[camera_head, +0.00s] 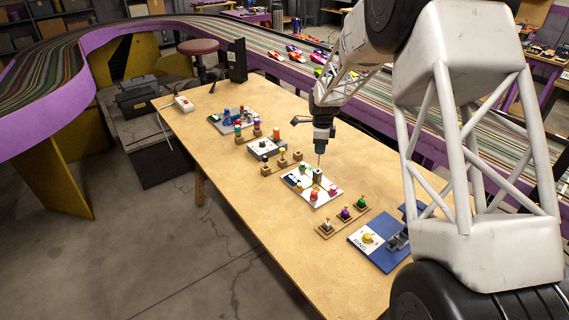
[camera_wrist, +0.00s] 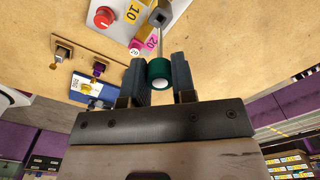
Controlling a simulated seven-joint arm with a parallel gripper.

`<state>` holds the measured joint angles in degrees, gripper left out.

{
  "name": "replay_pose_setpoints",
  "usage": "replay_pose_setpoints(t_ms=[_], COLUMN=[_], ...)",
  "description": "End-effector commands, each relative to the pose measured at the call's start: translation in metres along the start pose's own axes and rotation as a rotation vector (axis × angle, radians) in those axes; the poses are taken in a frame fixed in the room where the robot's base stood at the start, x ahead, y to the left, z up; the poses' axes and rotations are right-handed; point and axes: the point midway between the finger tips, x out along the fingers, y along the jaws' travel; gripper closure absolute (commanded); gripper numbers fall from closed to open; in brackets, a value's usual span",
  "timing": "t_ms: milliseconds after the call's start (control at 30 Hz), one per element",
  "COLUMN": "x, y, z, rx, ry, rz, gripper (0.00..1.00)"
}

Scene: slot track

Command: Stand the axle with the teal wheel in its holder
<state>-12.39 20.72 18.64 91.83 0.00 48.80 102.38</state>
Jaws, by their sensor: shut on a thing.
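My gripper (camera_wrist: 159,80) is shut on the teal wheel (camera_wrist: 158,72), which sits between its two fingers in the wrist view. The post looks like the holder. I cannot tell whether the axle's tip is inside it or just above it.
Red and pink pieces stand on the white board close to the post. A wooden strip (camera_head: 325,232) with several small pieces and a blue tray (camera_head: 364,256) lie nearer. More boards and strips lie further back. The table's left front (camera_head: 225,195) is clear.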

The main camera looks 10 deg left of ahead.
Motion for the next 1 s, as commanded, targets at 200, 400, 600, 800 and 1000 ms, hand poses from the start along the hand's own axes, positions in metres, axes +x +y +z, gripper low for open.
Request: replay_pose_setpoints(t_ms=[200, 400, 600, 800, 1000], x=[0.0, 0.0, 0.0, 0.0, -0.001], y=[0.0, 0.0, -0.002, -0.012, -0.033], z=[0.0, 0.0, 0.001, 0.007, 0.019], rx=[0.0, 0.0, 0.0, 0.0, -0.001], ry=[0.0, 0.0, 0.0, 0.0, 0.0], rz=[0.0, 0.0, 0.0, 0.001, 0.0], gripper=[1.0, 1.0, 1.0, 1.0, 1.0])
